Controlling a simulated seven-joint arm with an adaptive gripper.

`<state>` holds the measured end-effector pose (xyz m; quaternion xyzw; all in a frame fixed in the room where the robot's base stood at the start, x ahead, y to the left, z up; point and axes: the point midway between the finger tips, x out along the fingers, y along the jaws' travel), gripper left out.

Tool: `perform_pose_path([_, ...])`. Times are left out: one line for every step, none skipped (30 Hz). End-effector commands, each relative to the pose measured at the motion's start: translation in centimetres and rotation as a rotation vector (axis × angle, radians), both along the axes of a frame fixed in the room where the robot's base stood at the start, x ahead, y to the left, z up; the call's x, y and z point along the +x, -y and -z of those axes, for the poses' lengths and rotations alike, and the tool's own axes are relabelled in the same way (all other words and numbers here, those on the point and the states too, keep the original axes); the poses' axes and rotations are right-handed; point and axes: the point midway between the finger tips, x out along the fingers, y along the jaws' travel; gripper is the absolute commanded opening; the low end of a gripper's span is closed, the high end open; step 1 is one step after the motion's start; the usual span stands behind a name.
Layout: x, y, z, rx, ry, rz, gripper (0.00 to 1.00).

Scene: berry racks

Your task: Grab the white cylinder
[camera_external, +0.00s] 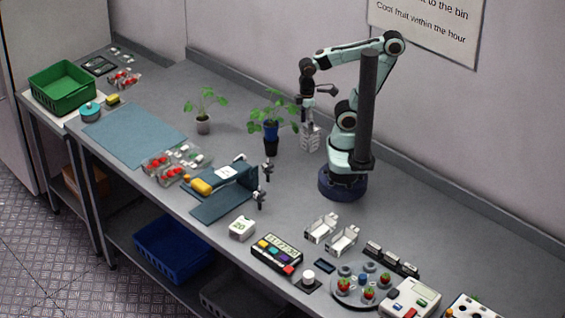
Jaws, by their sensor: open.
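A small white cylinder (308,276) stands upright on a dark square base near the front edge of the bench, right of the middle. My gripper (311,146) hangs low beside the potted plants, at the back of the bench. It is open, and I see nothing held in it, though its fingers are small and hard to make out. It is well behind the white cylinder and apart from it.
A keypad box (276,253) is left of the cylinder; a round tray (345,297) with strawberries is to its right. Two clear punnets (342,240) lie behind it. A potted plant (270,130) stands close to my gripper. The bench centre has free room.

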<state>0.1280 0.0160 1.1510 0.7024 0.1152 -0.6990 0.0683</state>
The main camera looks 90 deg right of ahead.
Motion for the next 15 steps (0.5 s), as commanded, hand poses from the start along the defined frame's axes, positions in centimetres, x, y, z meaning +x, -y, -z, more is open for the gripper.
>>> perform_pose_path([0.2, 0.0, 0.0, -0.001, 0.018, -0.103, 0.67])
perform_pose_path([0.6, 0.1, -0.2, -0.003, 0.04, -0.185, 0.67])
perform_pose_path([1.6, 0.1, -0.9, -0.013, 0.088, -0.308, 0.67])
perform_pose_path([2.6, 0.2, -1.7, -0.027, 0.133, -0.407, 0.67])
perform_pose_path([3.8, 0.3, -2.7, -0.048, 0.181, -0.514, 0.67])
perform_pose_path([5.6, 0.4, -3.9, -0.079, 0.229, -0.661, 0.67])
perform_pose_path([7.1, 0.3, -4.7, -0.104, 0.261, -0.78, 0.67])
perform_pose_path([8.6, -0.1, -5.5, -0.128, 0.284, -0.909, 0.67])
perform_pose_path([10.9, -1.0, -6.4, -0.16, 0.312, -1.093, 0.67])
perform_pose_path([12.6, -2.0, -7.0, -0.184, 0.331, -1.238, 0.67])
perform_pose_path([14.4, -3.4, -7.3, -0.205, 0.347, -1.39, 0.67])
perform_pose_path([16.8, -5.8, -7.6, -0.232, 0.364, -1.601, 0.67])
perform_pose_path([18.3, -7.9, -7.5, -0.248, 0.375, -1.749, 0.67])
perform_pose_path([19.6, -10.2, -7.2, -0.261, 0.384, -1.888, 0.67])
perform_pose_path([20.9, -13.5, -6.6, -0.271, 0.394, -2.061, 0.67])
